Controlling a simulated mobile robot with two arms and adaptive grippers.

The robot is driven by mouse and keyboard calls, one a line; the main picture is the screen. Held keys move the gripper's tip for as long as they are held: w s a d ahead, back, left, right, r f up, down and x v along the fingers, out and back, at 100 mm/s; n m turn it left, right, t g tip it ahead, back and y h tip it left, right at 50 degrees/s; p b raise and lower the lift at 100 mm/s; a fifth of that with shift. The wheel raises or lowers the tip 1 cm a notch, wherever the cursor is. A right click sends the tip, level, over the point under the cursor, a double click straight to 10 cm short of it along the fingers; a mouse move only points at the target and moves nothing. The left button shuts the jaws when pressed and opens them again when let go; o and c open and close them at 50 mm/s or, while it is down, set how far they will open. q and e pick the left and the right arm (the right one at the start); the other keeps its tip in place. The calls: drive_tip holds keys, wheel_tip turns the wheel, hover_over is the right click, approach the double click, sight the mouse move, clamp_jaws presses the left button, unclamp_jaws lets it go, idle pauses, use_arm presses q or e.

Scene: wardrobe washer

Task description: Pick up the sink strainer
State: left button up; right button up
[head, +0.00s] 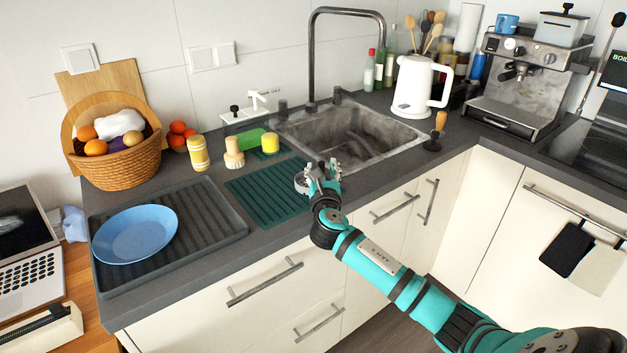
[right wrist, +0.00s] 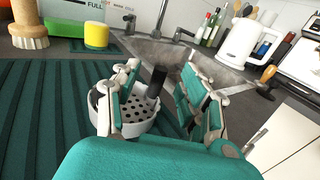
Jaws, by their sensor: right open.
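The sink strainer (right wrist: 138,116) is a round, light grey cup with holes in its floor and a dark upright knob (right wrist: 157,80). It sits on the green ribbed mat (head: 262,193), near the front edge of the sink. In the head view the strainer (head: 300,183) is partly hidden behind my right gripper (head: 323,168). In the right wrist view my right gripper (right wrist: 160,95) is open, with the strainer's knob between its fingers. The left finger overlaps the strainer's rim; I cannot tell whether it touches. My left gripper is not in view.
The sink (head: 350,140) with its tall faucet (head: 312,60) lies behind the gripper. A blue plate (head: 135,233) lies on the dark drying tray (head: 215,230) at left.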

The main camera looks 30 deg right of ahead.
sight(322, 166)
drive_tip(key=x, duration=0.3)
drive_tip(key=shift+w+d+f, duration=0.1)
drive_tip(key=shift+w+f, duration=0.1)
drive_tip(key=shift+f, duration=0.1)
clamp_jaws()
idle(0.5)
